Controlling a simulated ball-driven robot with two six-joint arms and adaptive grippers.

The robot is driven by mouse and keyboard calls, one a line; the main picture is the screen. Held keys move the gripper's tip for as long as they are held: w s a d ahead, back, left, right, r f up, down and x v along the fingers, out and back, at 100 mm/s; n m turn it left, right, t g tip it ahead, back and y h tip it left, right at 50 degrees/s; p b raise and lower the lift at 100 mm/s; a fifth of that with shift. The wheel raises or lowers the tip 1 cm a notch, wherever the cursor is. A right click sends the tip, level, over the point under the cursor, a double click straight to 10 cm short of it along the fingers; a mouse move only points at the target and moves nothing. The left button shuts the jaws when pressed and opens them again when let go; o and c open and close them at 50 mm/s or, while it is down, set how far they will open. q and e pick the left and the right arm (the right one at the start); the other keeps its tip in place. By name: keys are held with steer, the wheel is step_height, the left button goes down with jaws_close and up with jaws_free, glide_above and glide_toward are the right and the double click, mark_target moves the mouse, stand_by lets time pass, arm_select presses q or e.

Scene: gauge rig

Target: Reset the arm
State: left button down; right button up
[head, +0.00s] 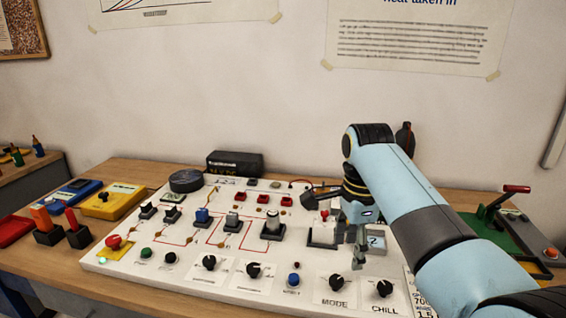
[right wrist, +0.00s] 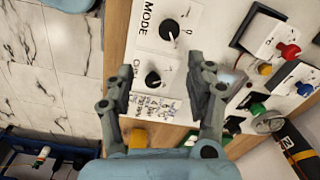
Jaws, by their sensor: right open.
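My right arm comes in from the right in the head view, and its gripper (head: 358,240) hangs over the right part of a white control panel (head: 200,272). In the right wrist view the gripper (right wrist: 165,90) is open and empty, with the panel's MODE knob (right wrist: 168,29) and CHILL knob (right wrist: 153,78) between and beyond its fingers. These knobs also show in the head view, MODE (head: 337,284) and CHILL (head: 382,289). A small display marked 2 (head: 376,240) is just right of the gripper. My left gripper does not show.
The panel also bears a red button (head: 113,242), several switches and dark knobs. A black box (head: 234,163) stands behind it. Yellow and blue boxes (head: 107,202) are at left. A green unit with a red-handled lever (head: 515,189) is at right. My arm hides part of the table.

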steer(key=s+d+f+n+t, duration=0.15)
steer(key=s+d+n, duration=0.3)
steer(key=s, duration=0.45)
steer(key=s+d+f+n, duration=0.3)
steer(key=s+d+n, duration=0.15)
steer(key=s, duration=0.35)
steer(key=s+r+n+t+h, duration=0.1)
steer(key=s+r+n, duration=0.2)
steer(key=s+n, duration=0.3)
steer(key=s+r+n+t, duration=0.1)
steer(key=s+r+n, duration=0.3)
steer(key=s, duration=0.4)
steer(key=s+d+f+g+b, duration=0.2)
steer(key=f+b, duration=0.8)
steer(key=f, duration=2.5)
steer(key=s+d+f+b, duration=0.1)
steer(key=s+f+b, duration=0.3)
steer(key=s+f, duration=0.5)
steer(key=s+d+f+m+b, duration=0.1)
steer(key=s+f+b, duration=0.3)
steer(key=s+f, duration=0.6)
step_height(320, 180, down, 7)
steer(key=shift+d+r+g, duration=0.1)
steer(key=shift+d+g, duration=0.05)
steer(key=shift+g, duration=0.2)
